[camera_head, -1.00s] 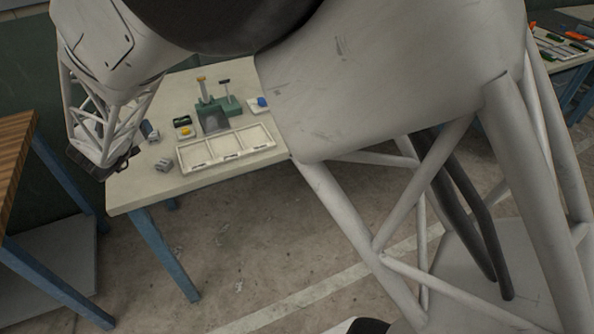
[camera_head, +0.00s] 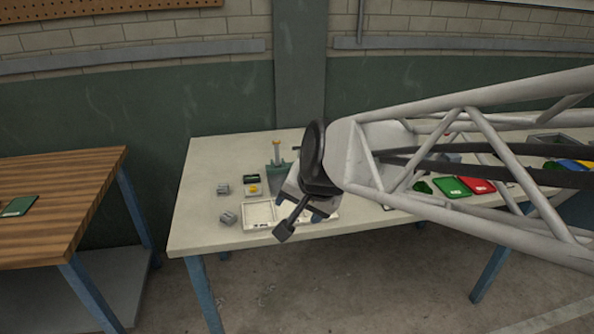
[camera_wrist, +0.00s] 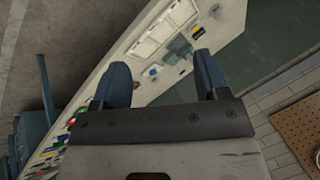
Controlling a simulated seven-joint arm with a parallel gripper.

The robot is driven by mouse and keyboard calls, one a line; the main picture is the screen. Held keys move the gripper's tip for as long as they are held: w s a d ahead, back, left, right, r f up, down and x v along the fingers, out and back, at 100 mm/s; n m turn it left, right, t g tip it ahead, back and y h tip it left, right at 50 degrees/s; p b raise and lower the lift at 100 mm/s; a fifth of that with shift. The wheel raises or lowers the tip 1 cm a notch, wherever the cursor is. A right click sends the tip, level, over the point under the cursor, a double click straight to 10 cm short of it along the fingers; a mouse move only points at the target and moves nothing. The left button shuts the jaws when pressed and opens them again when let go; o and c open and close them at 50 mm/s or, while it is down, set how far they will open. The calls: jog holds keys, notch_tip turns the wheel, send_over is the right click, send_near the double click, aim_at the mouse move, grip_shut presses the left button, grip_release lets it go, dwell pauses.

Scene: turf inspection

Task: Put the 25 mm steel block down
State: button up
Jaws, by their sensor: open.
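Two small grey steel blocks lie on the left part of the pale table: one farther back (camera_head: 223,190), the other nearer the front edge (camera_head: 228,217). I cannot tell which of them is the 25 mm one. My gripper (camera_head: 300,208) is over the table, to the right of both blocks and partly in front of the white tray. In the wrist view my gripper (camera_wrist: 163,75) shows its two blue fingers wide apart with nothing held between them. Table, tray and a green stand lie beyond the fingers.
The white compartment tray (camera_head: 245,217) looks empty in its visible part. A green stand (camera_head: 275,178) with an upright post is behind it, beside a yellow item (camera_head: 253,190). Red (camera_head: 478,186) and green (camera_head: 452,188) pieces lie right. A wooden bench (camera_head: 60,190) stands left.

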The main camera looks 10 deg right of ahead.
jog(key=s+d+f+n+g+h, duration=0.1)
jog(key=s+d+n, duration=0.1)
jog(key=s, duration=0.4)
jog(key=s+d+n+g+h, duration=0.1)
jog(key=s+d+n+g, duration=0.1)
jog(key=s+d, duration=0.3)
jog(key=shift+s+d+f+n+h, duration=0.3)
jog(key=shift+s+f+n+h, duration=0.1)
jog(key=shift+s+n, duration=0.55)
